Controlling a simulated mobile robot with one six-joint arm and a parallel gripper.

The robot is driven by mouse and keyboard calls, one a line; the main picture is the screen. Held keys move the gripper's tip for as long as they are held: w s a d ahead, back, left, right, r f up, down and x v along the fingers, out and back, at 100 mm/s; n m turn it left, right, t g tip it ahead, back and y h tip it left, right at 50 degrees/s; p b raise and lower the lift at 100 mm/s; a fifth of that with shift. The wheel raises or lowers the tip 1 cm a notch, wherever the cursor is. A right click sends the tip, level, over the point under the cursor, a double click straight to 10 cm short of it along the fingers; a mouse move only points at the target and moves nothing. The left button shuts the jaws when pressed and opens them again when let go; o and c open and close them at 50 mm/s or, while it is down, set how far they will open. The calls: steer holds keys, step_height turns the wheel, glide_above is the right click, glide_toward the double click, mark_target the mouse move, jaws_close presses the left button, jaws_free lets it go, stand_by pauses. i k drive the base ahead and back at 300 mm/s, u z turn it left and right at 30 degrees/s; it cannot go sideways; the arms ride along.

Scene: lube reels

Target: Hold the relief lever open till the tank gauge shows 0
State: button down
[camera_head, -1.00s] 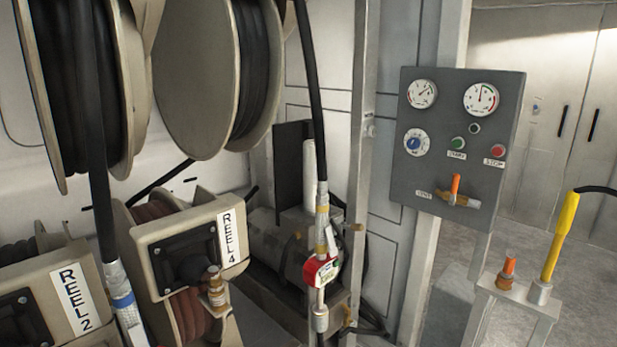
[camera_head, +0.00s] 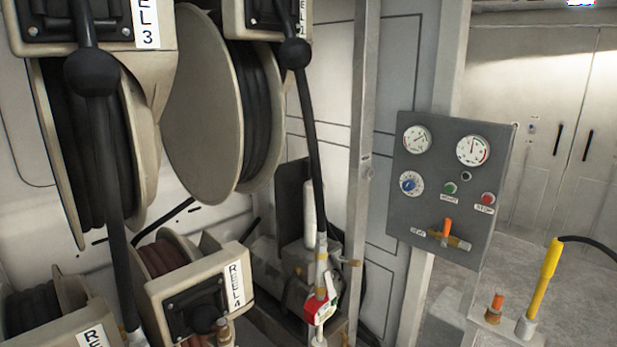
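A grey control panel (camera_head: 405,225) stands right of centre. Low on it is a small orange lever (camera_head: 447,229), standing about upright on a brass valve fitting (camera_head: 461,243). The small label beside it is hard to read. Two round white gauges sit at the panel's top. The left gauge (camera_head: 417,140) has its needle pointing up and right. The right gauge (camera_head: 473,150) has its needle pointing about straight up. I cannot read their scales or tell which is the tank gauge. My gripper is not in view, and nothing touches the lever.
The panel also carries a blue knob (camera_head: 409,184), a green button (camera_head: 450,188) and a red button (camera_head: 488,198). Hose reels and hanging hoses fill the left. A stand with a yellow-handled nozzle (camera_head: 550,270) is at lower right. Open floor (camera_head: 585,310) shows behind it.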

mark_target(352, 262)
steer(key=u, duration=0.9)
steer(key=i, duration=0.55)
steer(key=u, duration=0.15)
